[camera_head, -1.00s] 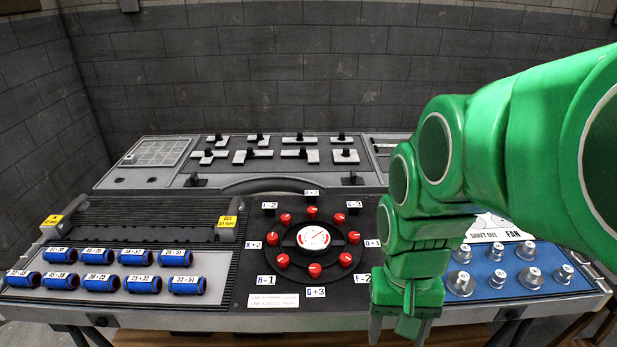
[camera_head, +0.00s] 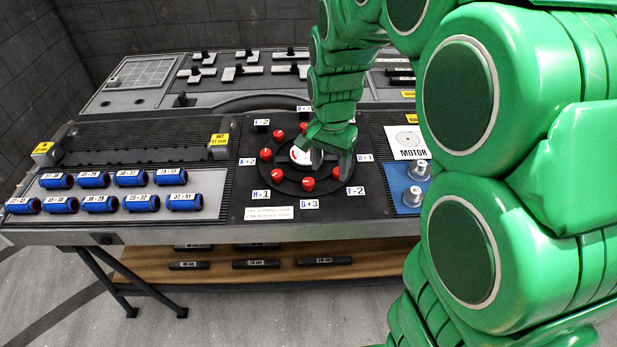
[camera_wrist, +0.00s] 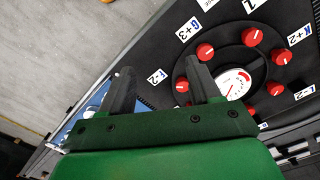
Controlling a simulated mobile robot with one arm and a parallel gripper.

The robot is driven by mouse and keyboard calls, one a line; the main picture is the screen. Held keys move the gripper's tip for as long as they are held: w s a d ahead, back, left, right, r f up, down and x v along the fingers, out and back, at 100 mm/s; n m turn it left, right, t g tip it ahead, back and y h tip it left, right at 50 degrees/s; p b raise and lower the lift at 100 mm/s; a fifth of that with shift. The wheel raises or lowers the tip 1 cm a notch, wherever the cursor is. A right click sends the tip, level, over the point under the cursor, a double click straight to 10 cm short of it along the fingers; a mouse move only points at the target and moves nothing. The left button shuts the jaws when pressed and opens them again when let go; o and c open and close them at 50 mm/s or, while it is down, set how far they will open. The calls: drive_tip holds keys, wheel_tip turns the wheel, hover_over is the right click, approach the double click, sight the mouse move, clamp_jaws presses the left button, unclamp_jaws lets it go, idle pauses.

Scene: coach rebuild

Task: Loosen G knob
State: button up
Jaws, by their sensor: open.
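The G knob (camera_head: 308,184) is a red knob with a white mark at the front of a round black dial plate (camera_head: 285,178), beside the "G+3" label (camera_head: 309,204). In the wrist view the G knob (camera_wrist: 205,51) sits near its "G+3" label (camera_wrist: 187,29). My gripper (camera_head: 330,165) is open and empty over the right part of the dial, behind and right of the G knob, partly covering the white central gauge (camera_head: 298,155). In the wrist view my gripper's fingers (camera_wrist: 159,65) are apart, with the "F-2" label (camera_wrist: 157,76) showing between them.
Several other red knobs, such as one near "H-1" (camera_head: 264,171) and one near "F-2" (camera_head: 338,173), ring the gauge closely. Blue cylinders (camera_head: 130,178) lie at the left. Silver knobs (camera_head: 412,196) stand on the blue panel at right, mostly hidden by my arm.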

sight(308, 181)
drive_tip(key=w+a+f, duration=0.1)
drive_tip(key=w+f, duration=0.1)
drive_tip(key=w+a+f+m, duration=0.1)
drive_tip(key=w+a, duration=0.1)
drive_tip(key=w, duration=0.1)
drive_tip(key=w+a+f+m, duration=0.1)
drive_tip(key=w+f, duration=0.1)
drive_tip(key=w, duration=0.1)
drive_tip(key=shift+w+a+f, duration=0.2)
drive_tip(key=shift+f, duration=4.1)
drive_tip(key=c, duration=1)
drive_tip(key=shift+c, duration=0.2)
